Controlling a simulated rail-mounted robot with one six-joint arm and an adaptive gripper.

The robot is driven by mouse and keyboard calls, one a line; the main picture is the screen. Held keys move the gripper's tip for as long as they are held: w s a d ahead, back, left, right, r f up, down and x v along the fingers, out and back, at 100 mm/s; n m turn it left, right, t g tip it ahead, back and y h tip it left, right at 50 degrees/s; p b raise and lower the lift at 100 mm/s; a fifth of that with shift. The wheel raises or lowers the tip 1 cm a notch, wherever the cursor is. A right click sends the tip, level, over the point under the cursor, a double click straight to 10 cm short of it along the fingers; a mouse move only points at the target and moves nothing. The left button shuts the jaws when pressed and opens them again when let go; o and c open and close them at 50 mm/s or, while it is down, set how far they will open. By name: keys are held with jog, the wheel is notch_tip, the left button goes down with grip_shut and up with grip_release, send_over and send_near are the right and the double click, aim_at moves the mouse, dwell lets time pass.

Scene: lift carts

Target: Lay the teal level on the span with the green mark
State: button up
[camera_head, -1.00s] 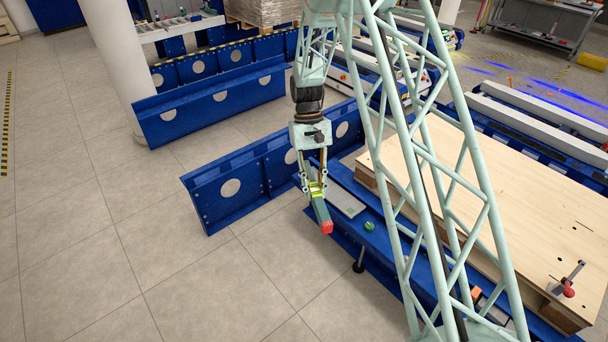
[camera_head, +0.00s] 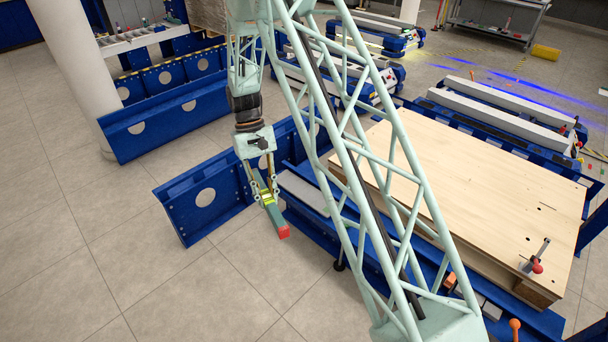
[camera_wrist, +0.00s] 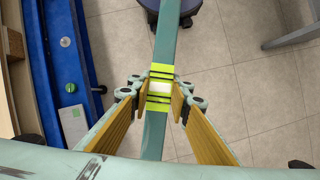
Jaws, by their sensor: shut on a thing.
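The teal level (camera_head: 270,212) is a long bar with a red end cap and a yellow-green band at its middle. My gripper (camera_head: 265,193) is shut on it at the band and holds it above the floor, beside a blue beam. In the wrist view the level (camera_wrist: 160,130) runs up the picture between the two fingers of my gripper (camera_wrist: 160,92). To its left, a grey plate with a green mark (camera_wrist: 74,125) lies on a blue rail, apart from the level. In the head view my lattice arm hides part of that area, and I cannot make out the mark.
A green round knob (camera_wrist: 70,88) stands on the blue rail (camera_wrist: 62,45). An upright blue beam with round holes (camera_head: 180,210) is left of my gripper. A wooden-topped table (camera_head: 470,190) with a red-knobbed clamp (camera_head: 537,262) stands right. Open floor (camera_head: 110,270) lies front left.

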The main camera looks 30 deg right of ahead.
jog(key=w+d+f+m+t+y, duration=0.1)
jog(key=w+d+f+m, duration=0.2)
jog(key=w+f+m, duration=0.25)
jog(key=w+d+f+m+t+y+p, duration=0.1)
jog(key=w+d+f+m+t+y, duration=0.15)
jog(key=w+f+m, duration=0.35)
jog(key=w+d+f+m+y, duration=0.1)
jog(key=w+d+f+m, duration=0.2)
jog(key=w+m, duration=0.3)
jog(key=w+d+f+m+t+h, duration=0.1)
jog(key=w+d+f+m, duration=0.2)
jog(key=d, duration=0.3)
jog(key=w+d+f+m+t+h, duration=0.1)
jog(key=w+d+f+m+t, duration=0.1)
jog(key=w+d+f+m, duration=0.2)
jog(key=w+d+f+m+t+h+p, duration=0.1)
jog(key=w+d+f+m+t, duration=0.1)
jog(key=w+d+f+m, duration=0.2)
jog(key=shift+w+d+m, duration=0.9)
jog(key=shift+d+m, duration=0.85)
jog(key=shift+d, duration=1.35)
jog(key=shift+f+b, duration=2.25)
jog(key=shift+f, duration=1.55)
jog(key=shift+f+b, duration=0.4)
jog(key=shift+f, duration=0.25)
